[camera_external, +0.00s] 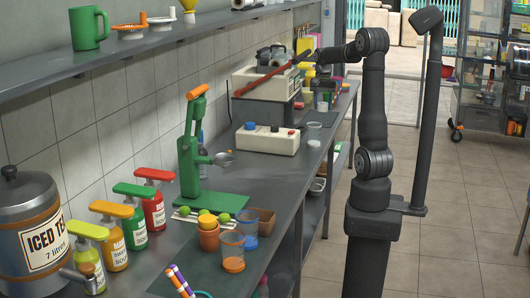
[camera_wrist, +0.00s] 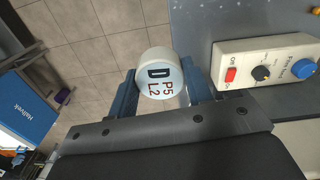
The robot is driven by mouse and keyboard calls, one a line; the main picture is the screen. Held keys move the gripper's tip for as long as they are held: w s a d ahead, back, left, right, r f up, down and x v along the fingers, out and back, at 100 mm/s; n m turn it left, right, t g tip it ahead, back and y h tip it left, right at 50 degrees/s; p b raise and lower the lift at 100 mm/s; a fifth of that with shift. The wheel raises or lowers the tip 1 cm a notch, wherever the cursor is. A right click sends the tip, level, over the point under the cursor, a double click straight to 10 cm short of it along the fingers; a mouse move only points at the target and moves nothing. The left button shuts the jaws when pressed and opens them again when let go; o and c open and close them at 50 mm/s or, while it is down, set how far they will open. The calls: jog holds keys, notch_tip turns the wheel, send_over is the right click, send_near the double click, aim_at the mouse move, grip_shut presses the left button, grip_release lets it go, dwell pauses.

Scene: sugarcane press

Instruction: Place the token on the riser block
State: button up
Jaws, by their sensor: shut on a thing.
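In the wrist view my gripper (camera_wrist: 161,92) has its two blue fingers on either side of a white round piece (camera_wrist: 160,76), which I take to be the token. I cannot tell which thing is the riser block in either view.
The green press (camera_external: 200,160), sauce bottles and cups fill the near bench. Floor lies beyond the edge.

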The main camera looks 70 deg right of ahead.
jog(key=w+a+n, duration=0.8)
jog(key=w+a, duration=1.4)
jog(key=n, duration=1.1)
send_over(207, 218)
notch_tip(207, 218, down, 11)
jog(key=shift+s+f, duration=0.1)
jog(key=shift+f, duration=0.1)
jog(key=shift+a+f, duration=0.1)
jog(key=shift+f, duration=1.95)
